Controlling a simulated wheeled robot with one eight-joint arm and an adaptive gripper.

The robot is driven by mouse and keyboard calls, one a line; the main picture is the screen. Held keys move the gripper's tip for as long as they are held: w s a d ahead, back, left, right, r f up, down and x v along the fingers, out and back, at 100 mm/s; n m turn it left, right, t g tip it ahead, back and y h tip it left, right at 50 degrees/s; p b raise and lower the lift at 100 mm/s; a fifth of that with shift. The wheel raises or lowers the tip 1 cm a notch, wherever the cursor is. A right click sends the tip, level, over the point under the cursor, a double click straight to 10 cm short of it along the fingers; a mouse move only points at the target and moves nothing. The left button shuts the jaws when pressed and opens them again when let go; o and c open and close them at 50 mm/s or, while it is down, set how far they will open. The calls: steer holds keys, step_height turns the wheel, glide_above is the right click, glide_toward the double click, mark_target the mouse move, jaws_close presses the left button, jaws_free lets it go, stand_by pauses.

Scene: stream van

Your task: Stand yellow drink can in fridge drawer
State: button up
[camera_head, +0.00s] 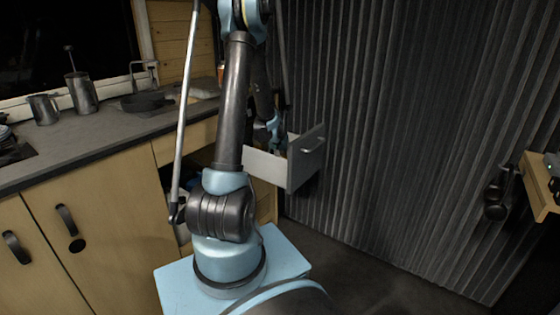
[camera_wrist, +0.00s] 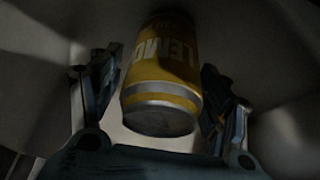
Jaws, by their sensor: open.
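The yellow drink can (camera_wrist: 163,65), with white lettering and a silver rim, shows in the wrist view between the two fingers of my gripper (camera_wrist: 160,98). A gap shows on each side of the can, wider at its lower end. Pale surfaces surround it. In the head view the fridge drawer (camera_head: 268,166) is pulled out beside the counter, and my gripper (camera_head: 284,140) reaches down into it. The drawer's front and my arm hide most of its inside, and I cannot make out the can there. Whether the can touches the drawer floor cannot be told.
The counter (camera_head: 110,140) at left bears a metal jug (camera_head: 43,109), a tall metal cup (camera_head: 82,92) and a dark pan (camera_head: 142,102). A corrugated wall (camera_head: 400,130) stands close behind the drawer. A wooden shelf (camera_head: 540,185) juts in at right. The floor at lower right is clear.

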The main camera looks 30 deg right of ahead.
steer(key=shift+w+r, duration=0.1)
steer(key=shift+r, duration=0.1)
steer(key=v, duration=1.2)
steer(key=shift+r, duration=0.35)
steer(key=s+a+r+n+y, duration=0.1)
steer(key=s+a+r+n, duration=0.2)
steer(key=a, duration=1)
steer(key=s+a+r+n+y, duration=0.1)
steer(key=s+a+r+n, duration=0.15)
steer(key=a, duration=0.95)
steer(key=s+a+f+n, duration=0.2)
steer(key=s+a, duration=0.6)
steer(key=s+a+f+n+y, duration=0.1)
steer(key=s+a+f+n, duration=0.1)
steer(key=s+a, duration=0.5)
steer(key=shift+s+a+f+n+g+y, duration=0.3)
steer(key=shift+s+a+n+g, duration=0.1)
steer(key=shift+s, duration=0.55)
